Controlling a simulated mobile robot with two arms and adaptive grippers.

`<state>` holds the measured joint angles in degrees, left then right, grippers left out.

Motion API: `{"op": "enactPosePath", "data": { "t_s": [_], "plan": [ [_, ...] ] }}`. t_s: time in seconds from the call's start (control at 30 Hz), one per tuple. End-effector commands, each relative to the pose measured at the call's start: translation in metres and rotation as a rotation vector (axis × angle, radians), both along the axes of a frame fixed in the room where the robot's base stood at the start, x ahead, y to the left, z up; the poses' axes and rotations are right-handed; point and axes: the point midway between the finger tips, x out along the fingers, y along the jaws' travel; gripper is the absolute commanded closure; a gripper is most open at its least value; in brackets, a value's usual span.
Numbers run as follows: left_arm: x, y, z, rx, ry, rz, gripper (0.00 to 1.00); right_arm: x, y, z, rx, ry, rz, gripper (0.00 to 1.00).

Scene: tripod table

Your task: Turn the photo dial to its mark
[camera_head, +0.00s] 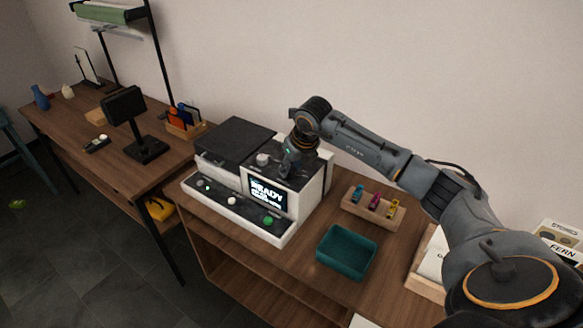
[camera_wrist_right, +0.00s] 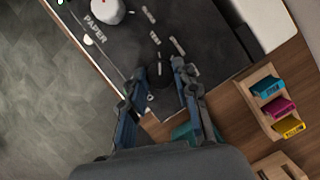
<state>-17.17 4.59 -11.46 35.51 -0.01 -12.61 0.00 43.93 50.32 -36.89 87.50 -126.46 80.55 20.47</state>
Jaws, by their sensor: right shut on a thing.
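The photo machine (camera_head: 313,190) is a white and black box on the table, with a lit screen (camera_head: 266,194) reading READY. In the right wrist view a round black dial (camera_wrist_right: 159,75) with a pale pointer line sits on its dark top panel, with small labels around it. My right gripper (camera_wrist_right: 158,72) has its fingers on either side of this dial and is shut on it. In the head view the gripper (camera_head: 290,163) is over the panel and hides the dial. A white knob (camera_head: 263,159) stands beside it, also seen in the wrist view (camera_wrist_right: 108,10). My left gripper is not in view.
A teal tray (camera_head: 346,252) and a wooden holder (camera_head: 359,212) with several coloured cartridges stand right of the machine. A flat black lid (camera_head: 235,139) covers its left part. A dark display stand (camera_head: 127,107) is on the table to the left.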

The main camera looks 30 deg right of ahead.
Motion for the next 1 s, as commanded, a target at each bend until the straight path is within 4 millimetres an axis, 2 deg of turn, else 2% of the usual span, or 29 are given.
{"op": "enactPosePath", "data": {
  "t_s": [0.6,1.0],
  "plan": [
    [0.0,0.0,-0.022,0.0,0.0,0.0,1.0,0.002,0.003,0.0,-0.001,-0.004,-0.451,1.0],
    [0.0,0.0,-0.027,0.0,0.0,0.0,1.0,0.002,0.003,0.001,0.0,-0.003,-0.569,1.0]
  ]
}}
